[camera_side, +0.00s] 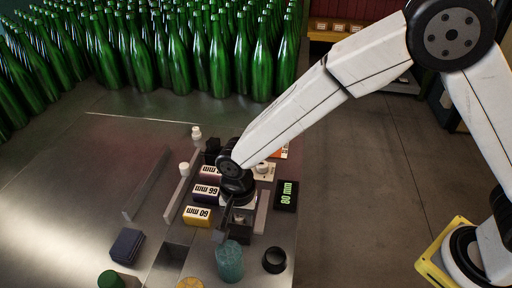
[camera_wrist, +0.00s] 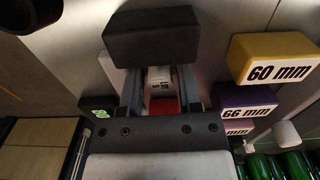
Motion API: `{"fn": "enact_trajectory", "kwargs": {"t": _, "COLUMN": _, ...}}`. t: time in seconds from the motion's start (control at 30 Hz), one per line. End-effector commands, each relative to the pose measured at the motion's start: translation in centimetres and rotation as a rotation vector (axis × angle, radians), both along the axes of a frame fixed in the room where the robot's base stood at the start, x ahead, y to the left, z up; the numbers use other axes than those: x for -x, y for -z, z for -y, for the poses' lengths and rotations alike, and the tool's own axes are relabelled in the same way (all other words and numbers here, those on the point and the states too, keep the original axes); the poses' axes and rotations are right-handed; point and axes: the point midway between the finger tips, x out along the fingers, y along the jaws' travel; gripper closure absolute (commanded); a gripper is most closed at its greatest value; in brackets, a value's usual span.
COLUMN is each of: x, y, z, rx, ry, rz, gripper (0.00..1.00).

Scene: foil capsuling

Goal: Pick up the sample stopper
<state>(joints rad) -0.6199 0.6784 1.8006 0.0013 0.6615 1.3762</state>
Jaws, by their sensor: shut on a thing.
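My gripper (camera_side: 229,220) points down over the row of labelled blocks in the side view. In the wrist view its two fingers (camera_wrist: 160,85) are shut on a dark rectangular block (camera_wrist: 150,36), which lies across the fingertips. The same block (camera_side: 222,237) shows at the fingertips in the side view, close above the metal table; I cannot tell if it touches. Small white stopper-like pieces stand behind to the left, one farther back (camera_side: 196,132) and one nearer (camera_side: 184,168). I cannot tell which thing is the sample stopper.
A yellow 60 mm block (camera_side: 198,216), a purple 66 mm block (camera_side: 206,192) and a black 80 mm block (camera_side: 287,196) flank my gripper. A teal cylinder (camera_side: 230,262) and a black ring (camera_side: 274,260) stand in front. Many green bottles (camera_side: 175,55) fill the back.

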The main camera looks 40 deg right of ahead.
Motion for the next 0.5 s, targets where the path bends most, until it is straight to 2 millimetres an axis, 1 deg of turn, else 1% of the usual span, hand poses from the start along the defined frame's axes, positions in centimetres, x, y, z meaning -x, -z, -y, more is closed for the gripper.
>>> {"fn": "enact_trajectory", "kwargs": {"t": 0.27, "x": 0.0, "y": -0.2, "z": 0.0, "rx": 0.000, "ry": 0.000, "rz": 0.000, "gripper": 1.00}}
{"fn": "enact_trajectory", "kwargs": {"t": 0.37, "x": 0.0, "y": -0.7, "z": 0.0, "rx": -0.001, "ry": 0.000, "rz": 0.001, "gripper": 1.00}}
{"fn": "enact_trajectory", "kwargs": {"t": 0.5, "x": 0.0, "y": -2.0, "z": 0.0, "rx": -0.001, "ry": 0.000, "rz": 0.002, "gripper": 1.00}}
